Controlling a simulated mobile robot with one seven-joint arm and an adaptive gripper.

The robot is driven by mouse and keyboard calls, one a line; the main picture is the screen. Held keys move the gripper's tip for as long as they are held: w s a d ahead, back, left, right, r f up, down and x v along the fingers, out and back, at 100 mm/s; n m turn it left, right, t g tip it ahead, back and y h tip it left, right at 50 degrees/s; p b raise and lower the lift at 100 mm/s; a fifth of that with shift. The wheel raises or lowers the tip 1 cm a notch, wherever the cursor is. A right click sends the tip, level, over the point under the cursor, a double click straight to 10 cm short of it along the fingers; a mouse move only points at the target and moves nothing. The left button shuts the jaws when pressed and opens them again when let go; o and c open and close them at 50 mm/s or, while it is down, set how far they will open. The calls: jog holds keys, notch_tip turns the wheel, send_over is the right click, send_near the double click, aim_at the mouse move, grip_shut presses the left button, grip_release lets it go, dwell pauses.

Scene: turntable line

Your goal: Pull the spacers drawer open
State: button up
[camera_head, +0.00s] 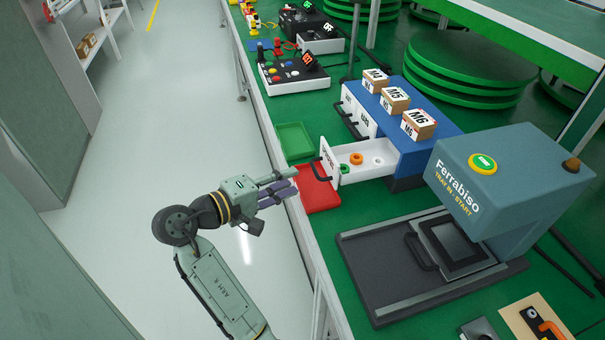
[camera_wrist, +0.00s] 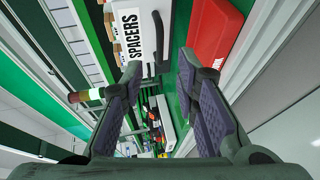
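The spacers drawer (camera_head: 362,174) is white and stands pulled out of the blue cabinet (camera_head: 425,150). An orange ring (camera_head: 356,158) and a green ring (camera_head: 344,168) lie inside it. Its front, labelled SPACERS (camera_wrist: 131,37), faces my gripper in the wrist view. Its black handle (camera_head: 319,171) also shows in the wrist view (camera_wrist: 157,40). My gripper (camera_head: 294,181) is open and empty, left of the handle and apart from it. In the wrist view its two purple-padded fingers (camera_wrist: 162,72) are spread, with the handle beyond the tips.
A red tray (camera_head: 318,198) lies below the drawer front, and a green tray (camera_head: 295,141) lies behind it. Small labelled boxes (camera_head: 394,100) stand on the cabinet. A grey Ferrabiso machine (camera_head: 515,185) stands at right. The floor (camera_head: 150,130) left of the bench is clear.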

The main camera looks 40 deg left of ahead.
jog(key=shift+v, duration=2.3)
